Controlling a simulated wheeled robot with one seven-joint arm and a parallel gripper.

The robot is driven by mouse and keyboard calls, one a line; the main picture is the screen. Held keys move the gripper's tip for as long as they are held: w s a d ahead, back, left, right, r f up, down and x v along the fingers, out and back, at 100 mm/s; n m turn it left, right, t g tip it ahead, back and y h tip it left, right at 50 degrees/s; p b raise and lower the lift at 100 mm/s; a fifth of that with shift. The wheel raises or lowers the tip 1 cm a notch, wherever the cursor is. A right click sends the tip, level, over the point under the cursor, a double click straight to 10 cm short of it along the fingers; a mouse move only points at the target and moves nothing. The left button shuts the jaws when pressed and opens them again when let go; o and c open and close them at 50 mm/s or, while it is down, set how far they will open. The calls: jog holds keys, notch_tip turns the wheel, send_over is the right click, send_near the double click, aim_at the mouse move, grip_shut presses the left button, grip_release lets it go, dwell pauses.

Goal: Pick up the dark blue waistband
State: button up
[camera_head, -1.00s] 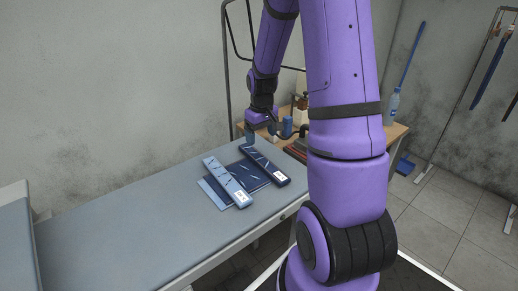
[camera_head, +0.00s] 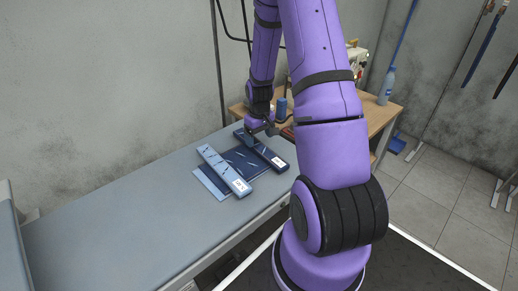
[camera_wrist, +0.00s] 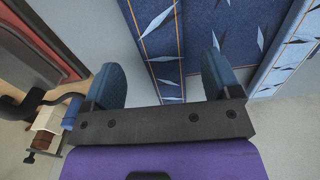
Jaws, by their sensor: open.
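The dark blue waistband (camera_head: 266,155) is a long narrow strip with a white label at its near end, on the right side of the grey-blue table. In the wrist view the waistband (camera_wrist: 155,30) has orange stitch lines and pale diamond marks. My gripper (camera_head: 262,132) is over its far part, fingers pointing down. In the wrist view my gripper (camera_wrist: 162,72) is open, with the strip running between the two blue fingers in the picture. I cannot tell how high the fingertips are above it. My wrist partly hides the strip in the head view.
A lighter blue strip (camera_head: 223,170) lies to the left, and a dark blue fabric panel (camera_head: 243,163) lies between the two strips. The table (camera_head: 110,220) is bare to the left. A wooden side table (camera_head: 385,115) holds a bottle (camera_head: 387,86) and a blue spool (camera_head: 281,108).

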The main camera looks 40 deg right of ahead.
aim_at(259, 146)
jog(key=shift+f, duration=2)
jog(key=c, duration=1)
jog(key=shift+c, duration=0.2)
